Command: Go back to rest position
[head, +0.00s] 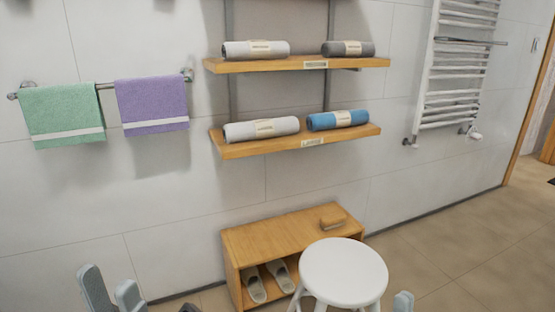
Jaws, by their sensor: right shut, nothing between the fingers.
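My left gripper (112,290) shows at the bottom left edge of the head view. Its two grey fingers stand apart with nothing seen between them, so it is open and empty. My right gripper (403,301) shows only as a small grey tip at the bottom edge, just right of the white stool; it is shut, with nothing seen in it. The rest of both arms is out of view.
A round white stool (343,270) stands in front of a wooden bench (270,238) with slippers (254,284) inside. Wall shelves (290,65) hold rolled towels. Green (62,110) and purple (152,100) towels hang left. A towel radiator (455,80) is at right. Floor at right is clear.

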